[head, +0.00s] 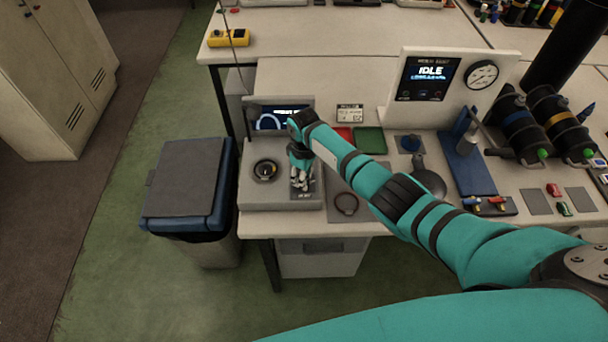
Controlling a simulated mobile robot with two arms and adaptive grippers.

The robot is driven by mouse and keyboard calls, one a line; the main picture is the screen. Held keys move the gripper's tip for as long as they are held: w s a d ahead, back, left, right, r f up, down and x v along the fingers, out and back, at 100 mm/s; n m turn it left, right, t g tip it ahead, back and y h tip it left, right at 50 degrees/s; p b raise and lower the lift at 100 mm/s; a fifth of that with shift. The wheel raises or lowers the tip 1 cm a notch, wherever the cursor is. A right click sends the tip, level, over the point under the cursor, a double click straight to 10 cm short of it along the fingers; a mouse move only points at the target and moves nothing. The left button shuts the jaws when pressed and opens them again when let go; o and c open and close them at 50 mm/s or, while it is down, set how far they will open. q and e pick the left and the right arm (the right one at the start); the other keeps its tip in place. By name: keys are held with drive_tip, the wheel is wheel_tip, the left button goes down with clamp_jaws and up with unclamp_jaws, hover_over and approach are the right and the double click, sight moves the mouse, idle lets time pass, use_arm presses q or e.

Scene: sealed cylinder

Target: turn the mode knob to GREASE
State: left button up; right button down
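A light bench unit (251,194) with a small tilted screen (270,119) stands at the left end of the bench. On its top is a black round part (265,170) with a pale, yellowish centre. I cannot tell whether this is the mode knob, and no GREASE marking is readable. My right gripper (300,183) points down over a grey patch on the unit's right side, just right of the round part and apart from it. Its fingers are too small to tell open from shut, and they hide what is beneath them. My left gripper is not in view.
A dark ring (346,204) lies on a grey mat right of the unit. Red and green trays (370,140) lie behind my arm. A panel reading IDLE (428,79) with a gauge stands at the back. A blue-rimmed bin (187,185) stands left of the bench.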

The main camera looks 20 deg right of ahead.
idle(0.3)
drive_tip(key=c, duration=1)
unclamp_jaws()
drive_tip(key=shift+r, duration=0.1)
wheel_tip(320, 180, up, 12)
drive_tip(key=shift+f, duration=0.1)
